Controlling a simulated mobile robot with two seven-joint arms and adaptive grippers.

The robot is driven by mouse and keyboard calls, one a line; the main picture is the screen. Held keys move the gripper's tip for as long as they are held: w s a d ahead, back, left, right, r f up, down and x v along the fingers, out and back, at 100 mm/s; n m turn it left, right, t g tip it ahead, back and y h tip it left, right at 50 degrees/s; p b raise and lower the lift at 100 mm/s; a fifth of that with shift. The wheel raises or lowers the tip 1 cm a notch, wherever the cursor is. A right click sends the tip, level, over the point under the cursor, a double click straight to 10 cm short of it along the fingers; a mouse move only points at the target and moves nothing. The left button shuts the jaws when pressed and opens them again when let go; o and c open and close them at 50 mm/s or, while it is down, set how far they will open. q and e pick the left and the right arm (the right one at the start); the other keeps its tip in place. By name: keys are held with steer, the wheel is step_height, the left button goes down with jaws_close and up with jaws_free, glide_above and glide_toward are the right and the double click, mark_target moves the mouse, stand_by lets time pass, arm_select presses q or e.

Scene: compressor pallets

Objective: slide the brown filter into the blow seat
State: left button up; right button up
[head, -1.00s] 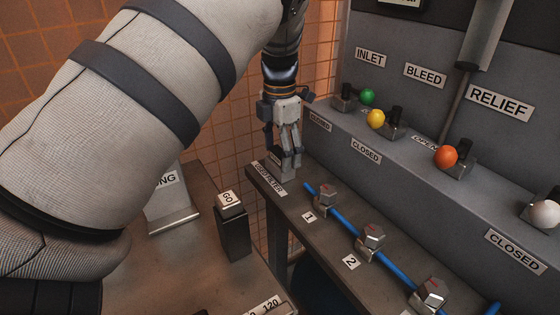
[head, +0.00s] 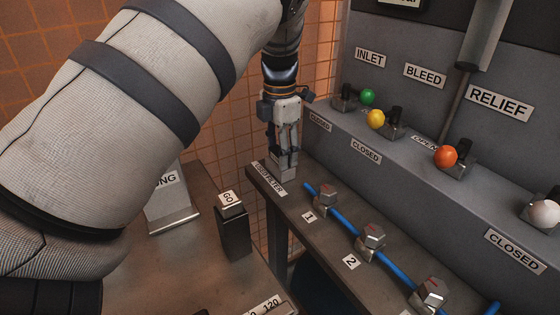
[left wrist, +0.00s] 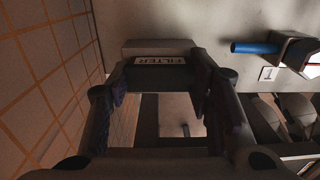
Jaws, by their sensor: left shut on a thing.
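My left gripper (head: 286,158) points down at the far end of the bench. It is shut on a small grey-brown block (head: 286,172), low over or on the bench top. In the left wrist view the fingers (left wrist: 165,82) flank the block (left wrist: 155,46), and a label reading FILTER shows just below its top. I cannot tell whether that label is on the block or on the bench. The bench label USED FILTER (head: 270,178) lies beside the block in the head view. I cannot make out the blow seat, or a clearly brown filter. My right gripper is not in view.
Valves with a blue pipe (head: 347,221) run along the bench (head: 325,245). A grey panel with coloured knobs (head: 446,157) stands to the right. A GO button post (head: 233,225) and a grey plate (head: 170,205) stand on the left table. A tiled wall is close behind the gripper.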

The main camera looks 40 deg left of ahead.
arm_select(q)
steer(key=shift+r+p, duration=0.35)
steer(key=shift+r, duration=2.65)
steer(key=shift+r, duration=0.3)
steer(key=shift+f, duration=0.1)
